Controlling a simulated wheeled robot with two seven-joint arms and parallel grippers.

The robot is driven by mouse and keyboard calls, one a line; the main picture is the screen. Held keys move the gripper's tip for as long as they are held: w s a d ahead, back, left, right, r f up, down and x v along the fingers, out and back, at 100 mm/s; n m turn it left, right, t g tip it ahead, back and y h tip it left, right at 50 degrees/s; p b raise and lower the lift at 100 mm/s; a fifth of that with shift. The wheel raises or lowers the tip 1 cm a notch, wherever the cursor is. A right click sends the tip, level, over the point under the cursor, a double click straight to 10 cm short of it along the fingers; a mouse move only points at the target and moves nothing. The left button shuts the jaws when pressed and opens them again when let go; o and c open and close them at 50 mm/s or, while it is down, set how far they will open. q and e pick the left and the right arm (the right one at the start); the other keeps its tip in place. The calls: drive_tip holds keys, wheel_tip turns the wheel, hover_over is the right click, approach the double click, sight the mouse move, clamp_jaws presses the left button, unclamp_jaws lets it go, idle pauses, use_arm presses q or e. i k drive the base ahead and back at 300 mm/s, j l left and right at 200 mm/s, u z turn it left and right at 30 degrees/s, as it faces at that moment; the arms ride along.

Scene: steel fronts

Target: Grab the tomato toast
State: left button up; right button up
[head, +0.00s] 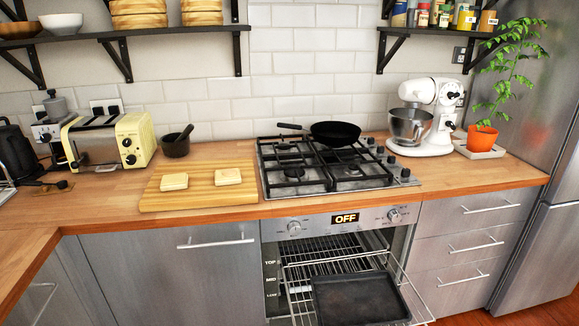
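Two pale slices that look like bread lie apart on the wooden cutting board (200,198), a left slice (174,182) and a right slice (228,177). No tomato shows on either of them. A cream toaster (128,138) stands on the counter left of the board; I cannot tell whether anything is in its slots. Neither of my grippers is in the head view.
A black pan (335,133) sits on the gas hob (290,178) right of the board. Below, the oven is open, with a dark tray (358,298) out front. A dark mortar (175,147) stands behind the board. A white mixer (435,135) and potted plant (481,138) stand right.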

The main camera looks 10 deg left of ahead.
sight(229, 176)
drive_tip(key=i+j+z, duration=0.15)
drive_tip(key=j+z, duration=0.15)
drive_tip(key=i+j+z, duration=0.25)
drive_tip(key=j+z, duration=0.3)
drive_tip(key=i+j+z, duration=0.1)
drive_tip(key=j+z, duration=0.15)
drive_tip(key=j, duration=0.2)
